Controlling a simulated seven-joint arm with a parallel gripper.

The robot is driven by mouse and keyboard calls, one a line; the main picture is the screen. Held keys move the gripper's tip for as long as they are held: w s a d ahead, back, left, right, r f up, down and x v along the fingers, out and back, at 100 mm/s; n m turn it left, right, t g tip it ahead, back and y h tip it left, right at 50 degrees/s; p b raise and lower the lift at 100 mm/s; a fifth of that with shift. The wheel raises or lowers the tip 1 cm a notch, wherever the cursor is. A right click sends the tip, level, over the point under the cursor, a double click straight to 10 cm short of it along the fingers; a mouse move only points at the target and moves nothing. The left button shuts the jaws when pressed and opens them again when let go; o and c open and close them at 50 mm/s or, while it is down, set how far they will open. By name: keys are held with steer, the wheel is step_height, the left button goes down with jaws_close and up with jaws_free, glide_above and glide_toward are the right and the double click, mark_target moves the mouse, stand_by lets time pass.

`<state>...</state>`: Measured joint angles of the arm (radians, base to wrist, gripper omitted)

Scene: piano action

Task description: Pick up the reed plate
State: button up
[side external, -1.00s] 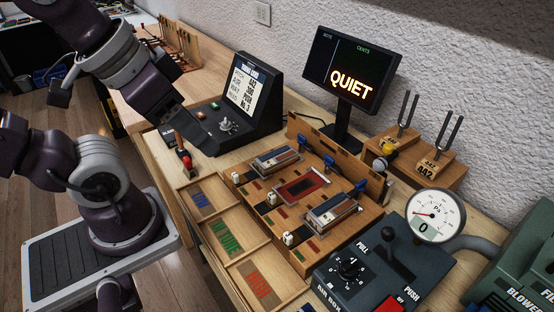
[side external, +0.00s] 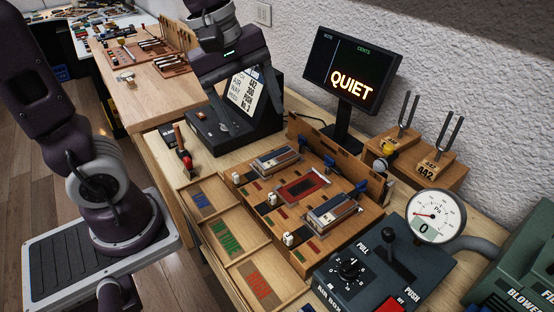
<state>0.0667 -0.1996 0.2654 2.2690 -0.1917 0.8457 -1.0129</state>
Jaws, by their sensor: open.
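I cannot tell for certain which part is the reed plate. Two metal-topped plates lie in the wooden fixture (side external: 300,140): an upper one (side external: 278,159) and a lower one (side external: 333,210). A small pale metallic piece (side external: 126,77) lies on the wooden bench at the upper left. My gripper (side external: 243,103) is open and hangs in front of the black console (side external: 262,122), partly hiding its screen. It looks empty and is apart from the plates.
Blue clamps (side external: 330,160) and white knobs (side external: 288,239) stand on the fixture. A tray with coloured strips (side external: 226,236) lies to its left. The QUIET monitor (side external: 352,70), tuning forks (side external: 449,130), gauge (side external: 436,215) and air box (side external: 375,275) stand around it. A red-handled tool (side external: 183,155) stands by the console.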

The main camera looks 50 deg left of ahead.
steer(key=w+a+f+n+g, duration=0.2)
steer(key=w+a+f+n, duration=0.3)
steer(key=w+f+n, duration=0.5)
steer(key=n+g+y, duration=0.1)
steer(key=n+y, duration=0.1)
steer(key=n, duration=0.8)
glide_above(277, 156)
step_height(277, 156, down, 4)
steer(key=shift+s+f, duration=0.1)
steer(key=shift+n, duration=0.4)
step_height(277, 156, down, 7)
steer(key=shift+f, duration=0.1)
jaws_close()
